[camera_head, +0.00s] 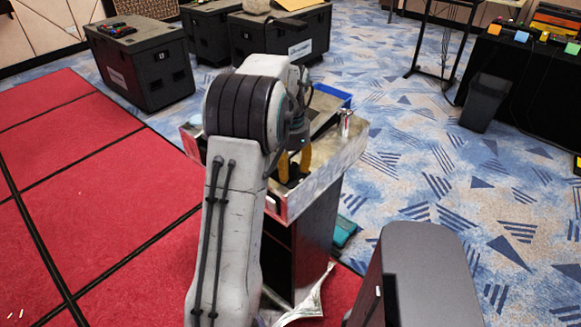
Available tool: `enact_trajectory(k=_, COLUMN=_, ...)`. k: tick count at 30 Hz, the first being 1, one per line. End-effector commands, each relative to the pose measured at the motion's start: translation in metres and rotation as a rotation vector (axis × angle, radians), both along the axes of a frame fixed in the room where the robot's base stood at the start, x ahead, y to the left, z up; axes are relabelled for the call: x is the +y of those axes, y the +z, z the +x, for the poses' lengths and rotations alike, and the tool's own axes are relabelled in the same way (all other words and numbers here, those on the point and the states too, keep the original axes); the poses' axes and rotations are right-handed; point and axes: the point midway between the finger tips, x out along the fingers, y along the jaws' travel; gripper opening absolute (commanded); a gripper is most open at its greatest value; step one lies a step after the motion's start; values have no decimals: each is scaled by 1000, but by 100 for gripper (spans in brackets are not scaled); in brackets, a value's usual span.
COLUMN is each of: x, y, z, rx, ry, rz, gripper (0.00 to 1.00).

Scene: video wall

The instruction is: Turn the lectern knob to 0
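The lectern (325,173) stands in the middle of the view, with a worn pale top edge and a dark body. My grey arm covers much of its left and near side. My gripper (294,168) points down over the lectern top, its two orange fingers a little apart. A small dark shape (293,178) shows at and between the fingertips. I cannot tell whether it is the knob or whether the fingers touch it. No knob marking or 0 can be read from here.
On the lectern top are a blue-edged tray (337,97) and a small silver cylinder (346,122). A dark grey box-shaped object (425,270) stands at the near right. Black cases (140,65) stand behind. A bin (484,103) is at right. Patterned carpet at right is mostly clear.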

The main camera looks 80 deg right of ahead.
Motion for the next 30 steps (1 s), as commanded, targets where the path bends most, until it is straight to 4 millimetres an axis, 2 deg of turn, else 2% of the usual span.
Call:
enact_trajectory(k=2, x=0, y=0, z=0, rx=0, ry=0, rz=0, gripper=34)
enact_trajectory(k=11, x=0, y=0, z=0, rx=0, ry=0, rz=0, gripper=7)
enact_trajectory(k=20, x=0, y=0, z=0, rx=0, ry=47, rz=1, gripper=6)
enact_trajectory(k=30, x=0, y=0, z=0, rx=-1, ry=295, rz=2, gripper=6)
